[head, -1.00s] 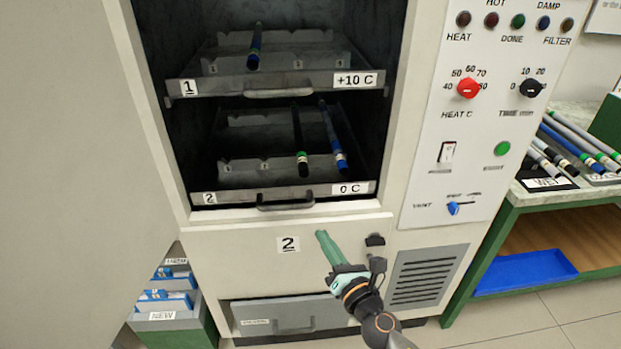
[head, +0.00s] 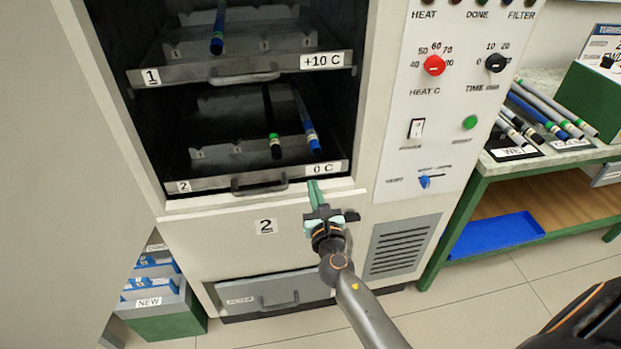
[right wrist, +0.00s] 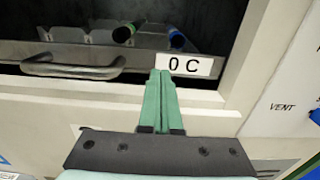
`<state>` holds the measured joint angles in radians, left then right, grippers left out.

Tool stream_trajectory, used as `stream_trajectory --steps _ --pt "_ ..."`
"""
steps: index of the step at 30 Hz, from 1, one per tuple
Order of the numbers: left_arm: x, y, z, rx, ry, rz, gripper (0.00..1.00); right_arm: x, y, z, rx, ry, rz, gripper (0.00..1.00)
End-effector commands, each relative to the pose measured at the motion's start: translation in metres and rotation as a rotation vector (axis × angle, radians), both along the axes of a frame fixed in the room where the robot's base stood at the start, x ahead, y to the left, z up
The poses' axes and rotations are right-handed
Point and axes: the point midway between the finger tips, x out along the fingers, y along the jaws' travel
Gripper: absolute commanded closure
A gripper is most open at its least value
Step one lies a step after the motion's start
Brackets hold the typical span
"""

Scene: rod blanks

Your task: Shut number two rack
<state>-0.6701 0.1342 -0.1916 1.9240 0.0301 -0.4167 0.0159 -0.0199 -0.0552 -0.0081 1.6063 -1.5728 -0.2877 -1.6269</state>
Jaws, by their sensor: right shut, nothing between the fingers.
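Number two rack (head: 210,184) is the lower rack in the oven opening, with a "2" tag at its left and a "0 C" label at its right. Its dark bar handle (head: 258,184) is at the front; it also shows in the right wrist view (right wrist: 72,68). A green-banded rod (head: 275,146) and a blue-banded rod (head: 310,136) lie on the rack. My right gripper (head: 313,184) is shut and empty, its green fingertips just below the "0 C" label (right wrist: 190,65). I cannot tell whether they touch the rack front. My left gripper is out of view.
Rack one (head: 200,74) with a blue rod (head: 218,30) is above. The control panel (head: 455,110) stands right of the opening. A bench (head: 478,190) with several rods is farther right. An open door panel (head: 60,180) fills the left.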

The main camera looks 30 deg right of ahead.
Motion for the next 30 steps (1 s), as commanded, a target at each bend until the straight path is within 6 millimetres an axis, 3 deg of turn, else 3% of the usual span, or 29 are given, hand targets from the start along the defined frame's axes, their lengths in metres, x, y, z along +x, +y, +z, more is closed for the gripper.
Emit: stream_trajectory --steps 3,9,23,30 --pt "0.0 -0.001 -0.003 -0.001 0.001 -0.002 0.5 0.018 -0.005 0.0 0.0 -0.002 0.001 1.0" --pt "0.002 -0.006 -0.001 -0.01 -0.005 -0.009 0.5 0.034 -0.009 -0.001 0.001 0.0 0.001 1.0" --pt "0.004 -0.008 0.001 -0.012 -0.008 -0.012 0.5 0.039 -0.011 -0.001 0.0 0.0 0.002 1.0" --pt "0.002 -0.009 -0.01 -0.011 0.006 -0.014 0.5 0.071 -0.019 -0.002 -0.002 -0.002 0.003 1.0"
